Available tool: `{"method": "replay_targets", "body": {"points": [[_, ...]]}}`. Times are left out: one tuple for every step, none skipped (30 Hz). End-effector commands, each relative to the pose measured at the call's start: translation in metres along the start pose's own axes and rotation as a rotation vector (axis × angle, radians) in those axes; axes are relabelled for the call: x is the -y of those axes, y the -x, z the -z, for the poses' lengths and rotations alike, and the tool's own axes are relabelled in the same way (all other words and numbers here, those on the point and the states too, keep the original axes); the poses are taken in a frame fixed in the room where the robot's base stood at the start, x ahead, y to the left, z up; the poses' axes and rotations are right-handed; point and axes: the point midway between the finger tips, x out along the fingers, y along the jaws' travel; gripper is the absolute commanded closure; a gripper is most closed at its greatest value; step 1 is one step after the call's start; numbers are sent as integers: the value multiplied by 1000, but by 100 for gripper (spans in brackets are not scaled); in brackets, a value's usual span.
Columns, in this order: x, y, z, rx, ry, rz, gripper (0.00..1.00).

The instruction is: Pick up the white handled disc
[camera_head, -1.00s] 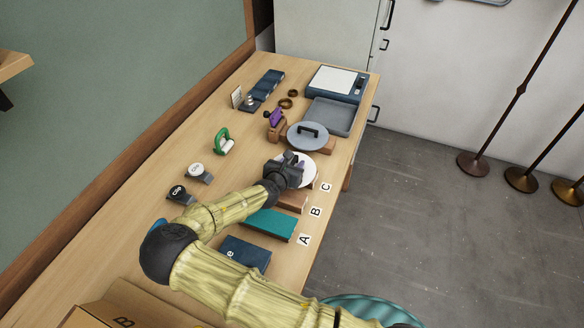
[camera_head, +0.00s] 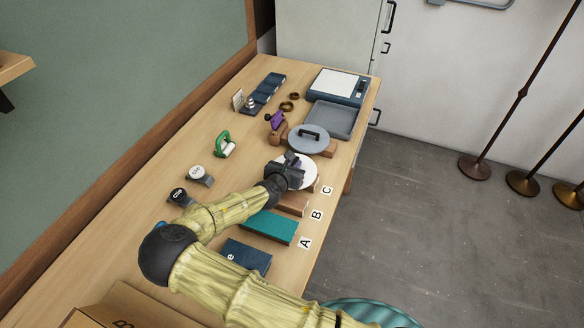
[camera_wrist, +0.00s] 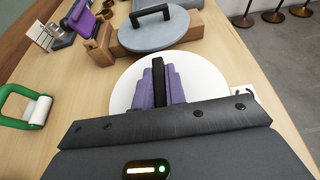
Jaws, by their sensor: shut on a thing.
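The white handled disc (camera_head: 308,171) is near the table's right edge, beside the letter C card. In the wrist view the white disc (camera_wrist: 205,78) lies under my gripper, and its dark upright handle (camera_wrist: 158,80) stands between the purple finger pads. My gripper (camera_wrist: 159,84) is shut on that handle. In the head view my gripper (camera_head: 291,163) covers the disc's left part and the handle. I cannot tell whether the disc is resting or slightly raised.
A grey handled disc (camera_head: 309,138) sits on a wooden stand just beyond. A grey tray (camera_head: 332,119) and a scale (camera_head: 338,84) are farther back.

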Motion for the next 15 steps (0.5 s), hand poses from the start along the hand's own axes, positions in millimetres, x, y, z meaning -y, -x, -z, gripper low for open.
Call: {"method": "replay_targets", "body": {"points": [[0,2,-5,2,-3,-1,100],[0,3,-8,1,-2,-1,100],[0,6,-13,1,-4,-1,100],[0,7,-17,1,-4,-1,100],[0,9,-22,2,-5,-1,100],[0,12,-30,1,-5,-1,100],[0,14,-35,1,-6,-1,100],[0,17,-40,1,-5,-1,100],[0,20,-48,2,-5,-2,100],[-1,22,-53,1,-6,-2,100],[-1,24,-58,1,-5,-2,100],[0,27,-65,1,-5,-2,100],[-1,29,-69,2,-4,-3,100],[-1,31,-73,1,-4,-3,100],[-1,32,-78,1,-3,-3,100]]}}
